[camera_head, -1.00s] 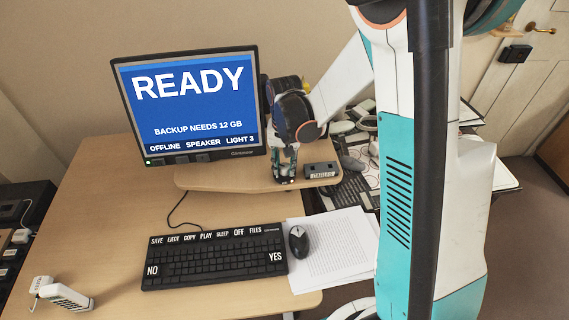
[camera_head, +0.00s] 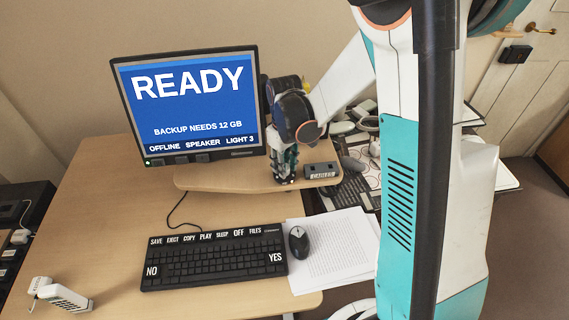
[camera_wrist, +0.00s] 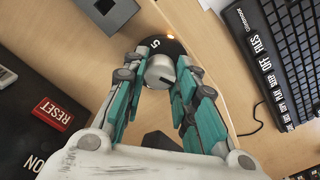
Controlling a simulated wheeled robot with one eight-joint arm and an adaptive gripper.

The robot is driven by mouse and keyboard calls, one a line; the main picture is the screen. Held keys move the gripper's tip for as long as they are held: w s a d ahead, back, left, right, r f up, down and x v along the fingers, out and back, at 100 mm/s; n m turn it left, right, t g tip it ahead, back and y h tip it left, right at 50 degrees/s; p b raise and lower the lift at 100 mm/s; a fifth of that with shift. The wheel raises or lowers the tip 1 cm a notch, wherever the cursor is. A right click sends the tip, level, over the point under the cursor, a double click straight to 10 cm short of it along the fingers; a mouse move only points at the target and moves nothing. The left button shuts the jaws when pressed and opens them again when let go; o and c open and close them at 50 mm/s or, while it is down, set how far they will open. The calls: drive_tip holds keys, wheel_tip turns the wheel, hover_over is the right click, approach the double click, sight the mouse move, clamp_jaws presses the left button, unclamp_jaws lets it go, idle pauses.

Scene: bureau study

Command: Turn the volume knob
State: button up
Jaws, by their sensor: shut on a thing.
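The volume knob (camera_wrist: 161,70) is a light grey round cap with a dark pointer line on a black round base (camera_wrist: 173,47) marked with a 5. My gripper (camera_wrist: 162,76) is shut on the knob, with a teal finger on each side of it in the wrist view. In the head view my gripper (camera_head: 284,178) points down at the right part of the raised wooden shelf (camera_head: 225,180), and there it hides the knob. The monitor (camera_head: 188,105) reads READY, BACKUP NEEDS 12 GB, OFFLINE, SPEAKER, LIGHT 3.
A grey CABLES box (camera_head: 321,171) stands close right of my gripper. A black unit with a red RESET button (camera_wrist: 53,113) lies at the wrist view's left. The keyboard (camera_head: 215,257), mouse (camera_head: 299,242) and papers (camera_head: 335,245) lie in front.

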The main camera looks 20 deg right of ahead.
drive_tip(key=shift+n, duration=0.7)
drive_tip(key=shift+o, duration=0.2)
drive_tip(key=shift+n, duration=0.3)
drive_tip(key=shift+c, duration=0.2)
drive_tip(key=o, duration=1.1)
drive_tip(key=shift+r, duration=0.1)
wheel_tip(320, 180, up, 12)
drive_tip(key=shift+f, duration=0.1)
